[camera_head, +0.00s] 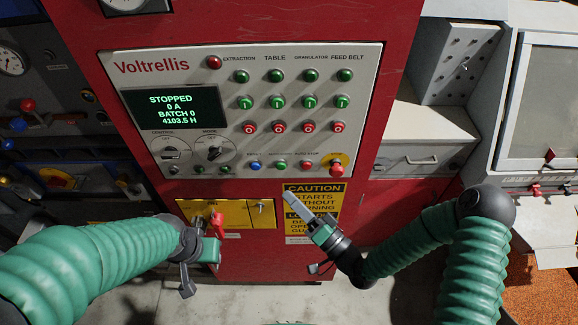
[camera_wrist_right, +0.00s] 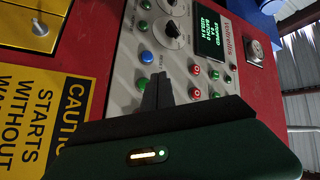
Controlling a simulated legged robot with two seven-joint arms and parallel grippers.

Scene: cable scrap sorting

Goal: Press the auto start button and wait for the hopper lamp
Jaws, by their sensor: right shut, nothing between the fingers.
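The grey Voltrellis control panel (camera_head: 215,130) is on a red cabinet. Its screen (camera_head: 171,108) reads STOPPED, 0 A, BATCH 0. Its bottom row has a blue button (camera_head: 256,165), a green button (camera_head: 281,165) and a red button (camera_head: 307,165); their labels are too small to read surely. My right gripper (camera_head: 288,196) is shut and empty, its tips just below this row. In the wrist view its fingers (camera_wrist_right: 158,88) are beside the green button (camera_wrist_right: 141,84); contact cannot be told. No lamp is clearly marked as the hopper lamp. My left gripper (camera_head: 197,262) is low left, its fingers unclear.
A red mushroom button on a yellow plate (camera_head: 337,168) is at the panel's lower right. A yellow plate (camera_head: 255,213) with a red handle (camera_head: 217,224) and a caution sign (camera_head: 318,198) are below the panel. A grey drawer unit (camera_head: 425,150) stands right.

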